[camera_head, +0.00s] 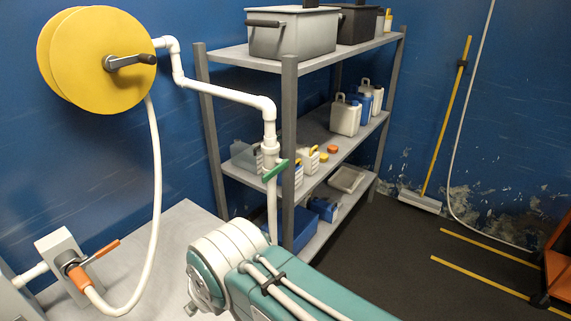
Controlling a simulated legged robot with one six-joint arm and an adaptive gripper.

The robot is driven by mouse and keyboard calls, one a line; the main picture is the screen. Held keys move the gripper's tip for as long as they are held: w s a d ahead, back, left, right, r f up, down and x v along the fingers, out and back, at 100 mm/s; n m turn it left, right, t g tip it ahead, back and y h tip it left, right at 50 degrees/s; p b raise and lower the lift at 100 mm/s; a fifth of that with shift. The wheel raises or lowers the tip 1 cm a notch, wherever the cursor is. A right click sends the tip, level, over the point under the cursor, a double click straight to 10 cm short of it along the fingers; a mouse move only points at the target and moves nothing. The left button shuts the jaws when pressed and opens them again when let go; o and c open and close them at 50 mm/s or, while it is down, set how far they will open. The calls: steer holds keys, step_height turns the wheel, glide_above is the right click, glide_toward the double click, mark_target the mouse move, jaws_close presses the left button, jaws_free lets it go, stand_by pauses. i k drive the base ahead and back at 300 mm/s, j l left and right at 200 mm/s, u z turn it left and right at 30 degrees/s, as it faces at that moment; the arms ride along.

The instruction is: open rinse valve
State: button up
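Two valves show, and no label tells which one is the rinse valve. One has an orange lever (100,252) on a grey box (60,250) at the lower left, with the white hose (155,190) joined to it. Its lever slants up to the right. The other has a green lever (276,171) on the vertical white pipe (270,130) in front of the shelf post. That lever lies across the pipe, slightly tilted. My teal and white arm fills the lower middle, in front of the pipe's lower end. My gripper is not visible.
A yellow hose reel (85,75) with a crank hangs on the blue wall. A grey shelf rack (290,110) holds bins, jugs and bottles. A light grey bench top (165,235) lies below the hose. A yellow-handled broom (445,115) leans at right.

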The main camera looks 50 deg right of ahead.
mark_target(284, 163)
steer(key=k+l+z, duration=0.15)
steer(key=l+z, duration=0.25)
steer(key=k+l+z, duration=0.1)
steer(key=l+z, duration=0.3)
